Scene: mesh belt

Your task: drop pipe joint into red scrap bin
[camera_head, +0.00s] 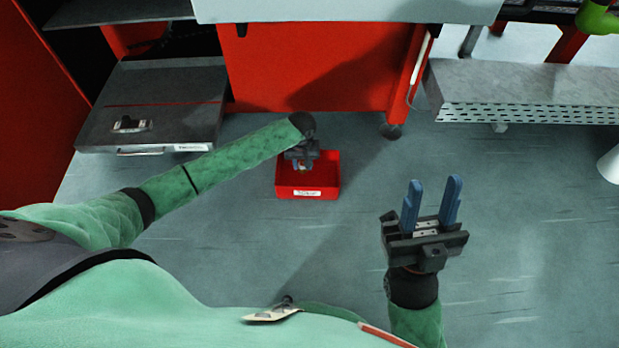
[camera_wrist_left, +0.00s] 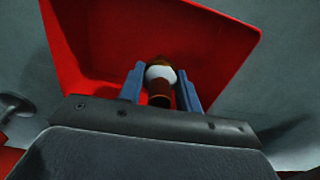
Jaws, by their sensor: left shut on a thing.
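The red scrap bin (camera_head: 322,187) stands on the floor near the middle of the head view, with a white label on its front. It also fills much of the left wrist view (camera_wrist_left: 100,55). My left gripper (camera_wrist_left: 160,88) is shut on the pipe joint (camera_wrist_left: 160,76), which shows white and reddish-brown between the blue fingers. The left gripper (camera_head: 301,166) is over the bin in the head view, where the pipe joint is mostly hidden. My right gripper (camera_head: 432,204) is open and empty, its blue fingers apart, to the right of the bin.
A red cabinet (camera_head: 310,70) on casters stands behind the bin. A grey case (camera_head: 165,95) with a handle is at the left. A grey perforated bench (camera_head: 525,100) is at the back right. The floor (camera_head: 540,230) around the bin is clear.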

